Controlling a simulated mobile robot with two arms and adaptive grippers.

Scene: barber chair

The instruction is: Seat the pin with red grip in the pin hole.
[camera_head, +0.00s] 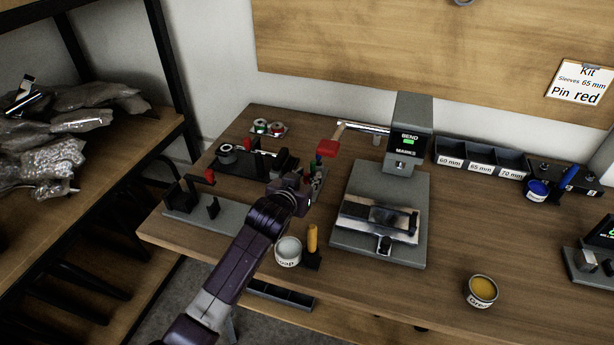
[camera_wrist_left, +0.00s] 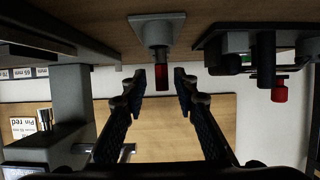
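The red-grip pin (camera_wrist_left: 158,78) sits in a grey block (camera_wrist_left: 157,30) in the left wrist view, which is upside down with the table at the top. My left gripper (camera_wrist_left: 160,76) is open, one fingertip on each side of the red grip, with a gap on both sides. In the head view my left gripper (camera_head: 303,192) is low over the table beside a small rack (camera_head: 320,175) with red and green tops; the gripper partly hides this area. I cannot make out the pin hole. My right gripper is not in view.
A soap tin (camera_head: 288,251) and a yellow-handled tool (camera_head: 312,240) are near the front edge. A clamp fixture (camera_head: 225,214) is at left. The right front table is mostly clear around a grease tin (camera_head: 481,291).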

